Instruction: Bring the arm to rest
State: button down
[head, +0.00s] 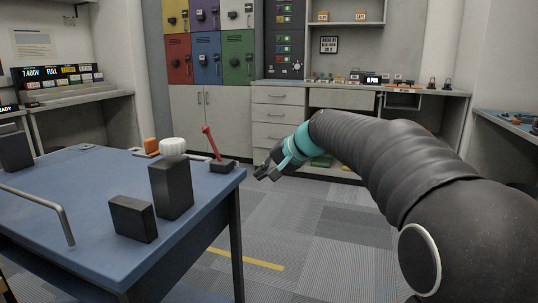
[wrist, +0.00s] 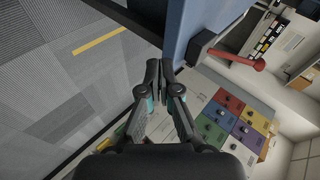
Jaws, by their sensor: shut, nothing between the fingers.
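My arm reaches in from the right of the head view, sheathed in dark ribbed covering with a teal wrist. My gripper (head: 264,171) is just off the right edge of the blue table (head: 100,180), over the floor. In the wrist view my gripper (wrist: 159,68) is shut and empty, its fingertips together. The table's edge (wrist: 182,30) shows close beyond the fingers. A dark block with a red lever (head: 211,142) sits at the table's right corner, near the gripper and apart from it. The red lever also shows in the wrist view (wrist: 236,58).
The table holds a tall dark block (head: 172,188) with a white knob (head: 173,146), a smaller dark block (head: 133,218), an orange piece (head: 151,146) and a grey bar (head: 45,208). Coloured lockers (head: 207,58) and drawers (head: 283,115) stand behind. The carpet (head: 310,235) is clear.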

jog(key=s+d+f+n+h, duration=0.1)
jog(key=s+d+f, duration=0.3)
jog(key=s, duration=0.8)
jog(key=s+d+f+n+h, duration=0.1)
jog(key=s+d+f+h, duration=0.3)
jog(key=s+d, duration=0.3)
jog(key=s+d+f+n+h, duration=0.1)
jog(key=s+d+f+h, duration=0.2)
jog(key=s, duration=1.4)
jog(key=shift+s+d+f+n, duration=0.35)
jog(key=shift+d+f+n, duration=0.05)
jog(key=shift+d+f, duration=1.4)
